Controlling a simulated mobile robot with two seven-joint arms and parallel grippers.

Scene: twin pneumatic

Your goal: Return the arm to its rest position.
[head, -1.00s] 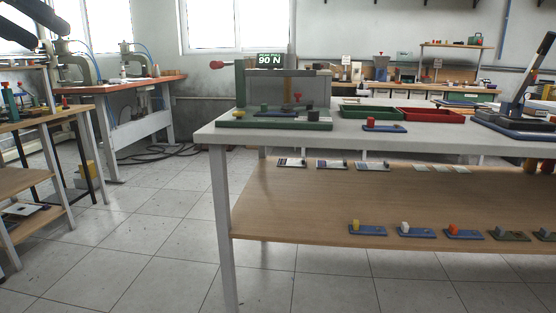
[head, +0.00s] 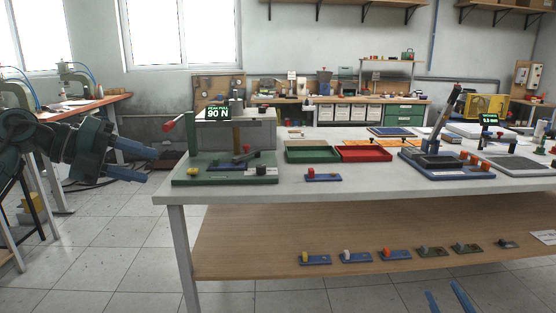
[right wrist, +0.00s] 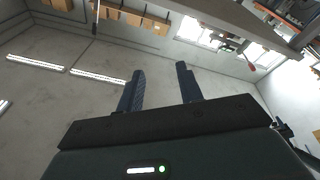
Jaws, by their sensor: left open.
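My left gripper (head: 149,166) comes in from the left in the head view. Its two blue fingers are apart with nothing between them, and they point right, level with the workbench's left end. A gap shows between the fingertips and the green test fixture (head: 225,175). My right gripper (head: 444,288) shows only as two blue fingertips at the bottom edge of the head view, in front of the lower shelf.
The workbench (head: 330,200) carries a green tray (head: 312,152), a red tray (head: 365,152), a blue plate with a red block (head: 323,177) and a lever press (head: 445,165). Its lower shelf (head: 300,228) holds several small plates with blocks. Tiled floor (head: 130,260) is open at left.

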